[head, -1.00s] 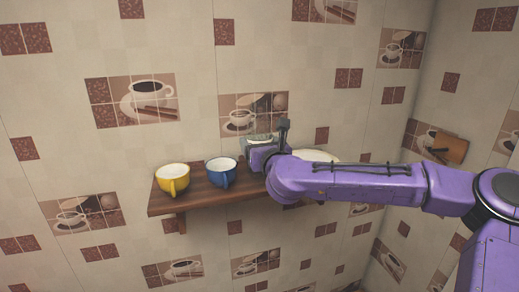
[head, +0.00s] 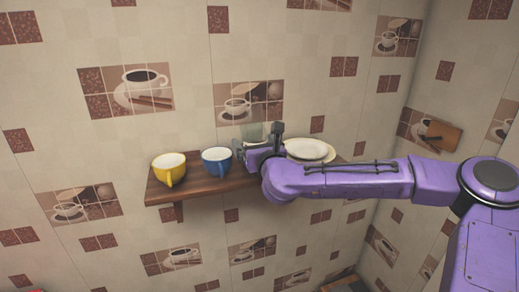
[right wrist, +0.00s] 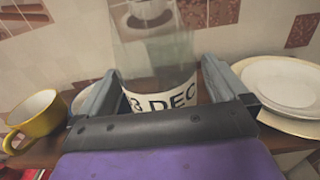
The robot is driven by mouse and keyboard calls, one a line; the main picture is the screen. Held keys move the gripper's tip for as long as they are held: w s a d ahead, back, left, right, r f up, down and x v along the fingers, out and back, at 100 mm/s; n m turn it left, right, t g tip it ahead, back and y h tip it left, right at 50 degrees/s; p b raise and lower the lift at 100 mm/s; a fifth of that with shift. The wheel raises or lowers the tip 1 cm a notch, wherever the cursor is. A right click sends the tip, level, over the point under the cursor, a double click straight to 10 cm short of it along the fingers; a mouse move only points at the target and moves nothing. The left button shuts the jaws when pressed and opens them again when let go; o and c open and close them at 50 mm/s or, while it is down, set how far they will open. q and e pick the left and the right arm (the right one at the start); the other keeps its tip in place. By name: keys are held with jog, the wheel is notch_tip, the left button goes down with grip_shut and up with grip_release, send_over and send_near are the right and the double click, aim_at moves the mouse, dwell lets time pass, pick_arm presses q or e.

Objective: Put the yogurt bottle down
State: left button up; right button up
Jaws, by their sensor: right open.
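The yogurt bottle (head: 252,132) is clear glass and appears upright at the shelf, behind my right gripper. In the right wrist view the bottle (right wrist: 158,60) shows a white label with dark letters "DEC". My right gripper (head: 259,142) is open, with one finger on each side of the bottle. The fingers also show in the right wrist view (right wrist: 162,88). The bottle's base is hidden behind the gripper body, so its contact with the shelf cannot be seen. My left gripper is not in view.
The wooden shelf (head: 205,192) holds a yellow mug (head: 168,170) and a blue mug (head: 216,162) left of the gripper. White plates (head: 308,150) lie close on the right. The tiled wall (head: 180,50) is right behind. A wooden board (head: 438,136) hangs at the right.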

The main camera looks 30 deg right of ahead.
jog(key=b+v, duration=0.4)
jog(key=v, duration=0.7)
jog(key=shift+s+a, duration=0.2)
jog(key=shift+s, duration=0.2)
